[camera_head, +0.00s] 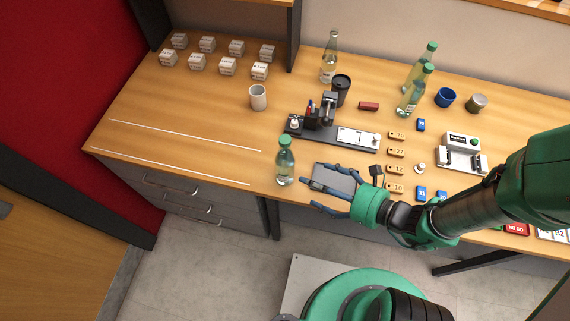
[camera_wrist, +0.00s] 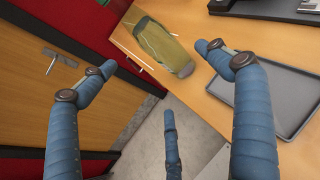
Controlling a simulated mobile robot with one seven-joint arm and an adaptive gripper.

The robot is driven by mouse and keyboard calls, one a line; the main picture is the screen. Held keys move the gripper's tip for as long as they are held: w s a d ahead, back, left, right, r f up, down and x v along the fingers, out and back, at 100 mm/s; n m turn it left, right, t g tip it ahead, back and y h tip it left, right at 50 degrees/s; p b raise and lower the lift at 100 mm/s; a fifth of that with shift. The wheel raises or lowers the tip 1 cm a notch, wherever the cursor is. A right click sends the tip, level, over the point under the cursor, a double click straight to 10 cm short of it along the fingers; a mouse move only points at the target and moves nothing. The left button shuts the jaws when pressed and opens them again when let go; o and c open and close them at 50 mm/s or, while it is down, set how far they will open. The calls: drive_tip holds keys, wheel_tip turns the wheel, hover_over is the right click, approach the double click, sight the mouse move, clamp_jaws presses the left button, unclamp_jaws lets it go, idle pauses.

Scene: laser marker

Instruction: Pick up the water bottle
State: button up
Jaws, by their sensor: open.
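A water bottle (camera_head: 285,168) with a green cap stands upright near the front edge of the wooden table, left of my gripper. In the wrist view the bottle (camera_wrist: 160,45) shows as a yellow-green shape beyond the fingers, in the upper middle. My gripper (camera_head: 312,190) is open, its blue fingers spread and pointing left toward the bottle. In the wrist view my gripper (camera_wrist: 157,70) is empty, and the bottle looks apart from the fingertips.
A grey tray (camera_head: 335,177) lies beside and partly under my fingers. A white cup (camera_head: 258,97), a black stand (camera_head: 330,130) and a glass bottle (camera_head: 330,58) stand farther back. Two green bottles (camera_head: 413,92) (camera_head: 420,66) stand back right. The table left of the bottle is clear.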

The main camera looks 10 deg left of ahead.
sight(290, 173)
drive_tip(key=shift+b+x, duration=0.95)
drive_tip(key=shift+x, duration=3)
drive_tip(key=shift+a, duration=0.15)
drive_tip(key=shift+b+x, duration=0.9)
drive_tip(key=shift+x, duration=1.6)
drive_tip(key=shift+w+r, duration=0.1)
drive_tip(key=c, duration=2.1)
drive_tip(key=shift+r, duration=0.15)
